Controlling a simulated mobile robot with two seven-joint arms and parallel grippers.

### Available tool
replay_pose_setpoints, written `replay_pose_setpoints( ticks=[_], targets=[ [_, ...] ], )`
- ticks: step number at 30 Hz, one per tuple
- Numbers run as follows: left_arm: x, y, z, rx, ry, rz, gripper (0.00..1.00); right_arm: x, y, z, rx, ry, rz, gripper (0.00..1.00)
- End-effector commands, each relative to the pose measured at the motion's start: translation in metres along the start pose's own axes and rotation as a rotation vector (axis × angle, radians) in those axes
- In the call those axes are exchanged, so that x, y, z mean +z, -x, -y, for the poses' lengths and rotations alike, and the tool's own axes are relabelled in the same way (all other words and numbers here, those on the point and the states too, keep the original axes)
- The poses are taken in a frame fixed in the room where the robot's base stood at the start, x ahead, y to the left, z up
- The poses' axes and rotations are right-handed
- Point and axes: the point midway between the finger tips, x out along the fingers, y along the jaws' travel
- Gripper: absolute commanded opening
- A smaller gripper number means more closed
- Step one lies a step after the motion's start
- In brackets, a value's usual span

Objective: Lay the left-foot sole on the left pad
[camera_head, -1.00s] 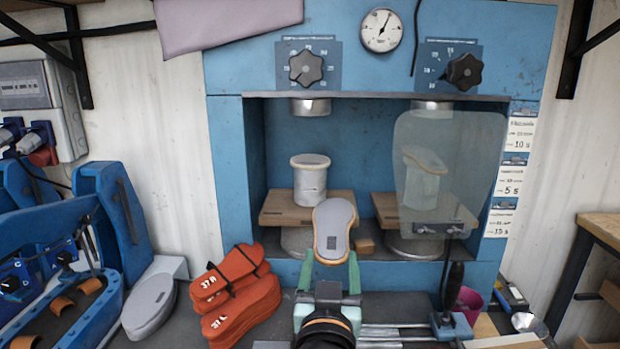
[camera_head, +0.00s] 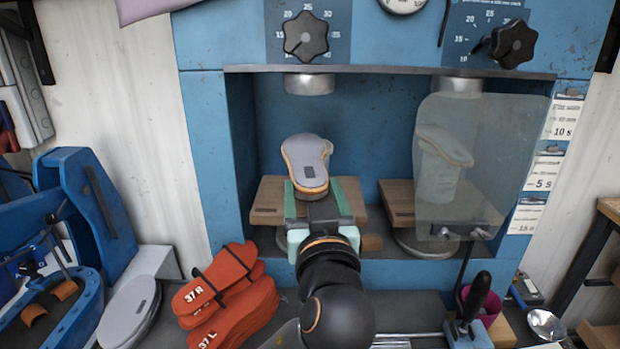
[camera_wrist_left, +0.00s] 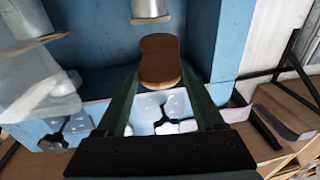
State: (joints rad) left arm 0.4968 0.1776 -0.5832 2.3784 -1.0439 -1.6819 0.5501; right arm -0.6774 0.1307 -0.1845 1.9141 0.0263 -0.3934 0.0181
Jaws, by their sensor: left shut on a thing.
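The sole in my left gripper (camera_head: 313,184) is grey on top with a tan edge and a small dark label (camera_head: 303,157). The green fingers are shut on its near end. It is in the left bay of the blue press, in front of or over the left pad. In the left wrist view the sole's brown face (camera_wrist_left: 160,62) shows beyond the fingertips. My right gripper is not in view.
The right pad (camera_head: 447,147) stands behind a clear guard (camera_head: 490,165). A press ram (camera_head: 309,83) hangs above the left bay. Orange soles (camera_head: 232,305) are stacked at front left, beside a grey sole-shaped form (camera_head: 127,312). A black-handled lever (camera_head: 477,297) stands at front right.

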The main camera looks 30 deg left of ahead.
Motion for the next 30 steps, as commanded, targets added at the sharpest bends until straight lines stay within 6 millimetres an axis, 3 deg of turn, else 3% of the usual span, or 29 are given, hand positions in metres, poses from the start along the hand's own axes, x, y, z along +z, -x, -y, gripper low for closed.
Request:
replay_pose_setpoints(
  ticks=[11, 30],
  targets=[
    [0.001, -0.014, -0.001, -0.003, -0.001, -0.005, 0.28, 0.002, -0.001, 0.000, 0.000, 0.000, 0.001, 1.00],
    [0.009, -0.078, -0.009, -0.004, 0.000, -0.004, 0.28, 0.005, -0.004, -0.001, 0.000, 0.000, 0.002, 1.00]
  ],
)
